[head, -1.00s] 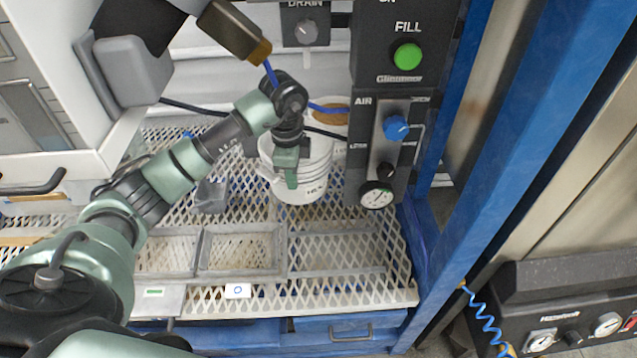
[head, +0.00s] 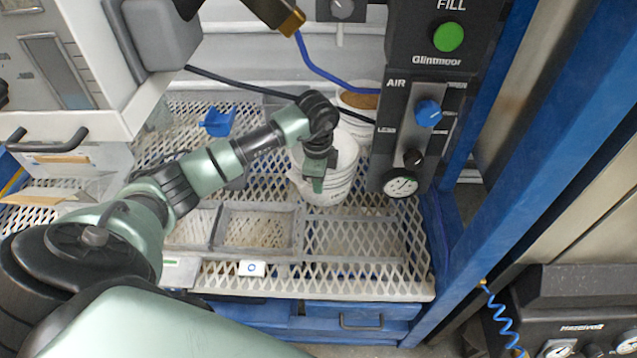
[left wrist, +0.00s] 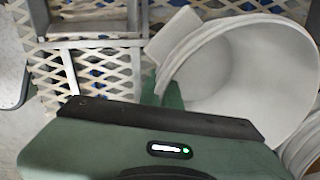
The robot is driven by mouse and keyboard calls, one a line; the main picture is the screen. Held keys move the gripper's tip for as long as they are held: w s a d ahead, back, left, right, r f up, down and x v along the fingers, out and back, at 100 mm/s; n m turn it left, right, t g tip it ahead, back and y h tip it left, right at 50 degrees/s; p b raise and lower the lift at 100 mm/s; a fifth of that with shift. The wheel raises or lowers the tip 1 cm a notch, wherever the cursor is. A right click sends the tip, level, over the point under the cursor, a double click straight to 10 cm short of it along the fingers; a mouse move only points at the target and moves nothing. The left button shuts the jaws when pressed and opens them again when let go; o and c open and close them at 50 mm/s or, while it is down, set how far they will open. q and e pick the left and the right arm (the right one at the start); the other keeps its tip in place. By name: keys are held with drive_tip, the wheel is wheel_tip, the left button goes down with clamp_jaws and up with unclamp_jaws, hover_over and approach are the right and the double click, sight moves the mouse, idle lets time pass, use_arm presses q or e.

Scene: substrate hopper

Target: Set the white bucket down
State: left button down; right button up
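The white bucket (head: 341,181) stands roughly upright over the white mesh shelf (head: 360,284), left of the air panel. Whether its base touches the mesh, I cannot tell. My left gripper (head: 316,184) is at its near left rim. In the left wrist view the bucket (left wrist: 245,75) is open-topped and looks empty. The green fingers of my left gripper (left wrist: 163,92) sit at the rim, seemingly one on either side of the wall, closed on it. The palm hides the lower part. My right gripper is not in view.
A second white bucket with brown contents (head: 359,101) stands close behind. The air panel (head: 413,130) with its gauge is close on the right. A blue scoop (head: 218,121) lies at the back left. Grey trays (head: 256,228) sit in front; a blue hose (head: 335,78) hangs above.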

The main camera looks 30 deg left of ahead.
use_arm(q)
drive_tip(key=c, duration=1.6)
unclamp_jaws()
drive_tip(key=shift+c, duration=0.2)
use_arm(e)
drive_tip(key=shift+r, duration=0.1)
